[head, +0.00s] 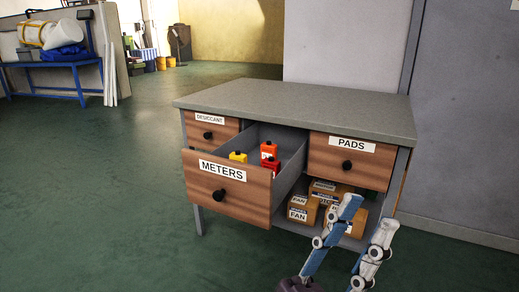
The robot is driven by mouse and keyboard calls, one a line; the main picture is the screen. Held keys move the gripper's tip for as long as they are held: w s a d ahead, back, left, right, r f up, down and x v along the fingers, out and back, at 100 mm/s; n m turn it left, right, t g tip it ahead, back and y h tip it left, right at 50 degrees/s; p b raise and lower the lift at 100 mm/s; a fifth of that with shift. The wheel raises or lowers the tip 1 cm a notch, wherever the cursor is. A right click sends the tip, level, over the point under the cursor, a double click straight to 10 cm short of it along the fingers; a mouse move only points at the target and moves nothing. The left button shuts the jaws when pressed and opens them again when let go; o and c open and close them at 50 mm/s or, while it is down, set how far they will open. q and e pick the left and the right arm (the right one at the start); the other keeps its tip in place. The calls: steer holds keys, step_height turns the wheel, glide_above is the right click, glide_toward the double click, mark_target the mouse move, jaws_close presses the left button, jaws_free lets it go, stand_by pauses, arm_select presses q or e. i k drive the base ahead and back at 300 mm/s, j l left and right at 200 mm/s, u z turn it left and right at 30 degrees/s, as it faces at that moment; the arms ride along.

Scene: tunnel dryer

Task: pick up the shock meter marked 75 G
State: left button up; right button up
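The METERS drawer (228,187) of the workbench is pulled open.
The workbench (300,108) has a bare grey top. Its DESICCANT drawer (208,133) and PADS drawer (351,160) are shut. Several cardboard boxes (303,208), some marked FAN, sit on the lower shelf beside my arms. The green floor to the left is clear.

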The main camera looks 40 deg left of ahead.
mark_target(266, 151)
steer(key=j, duration=1.4)
steer(key=i+j, duration=0.15)
steer(key=j, duration=1.25)
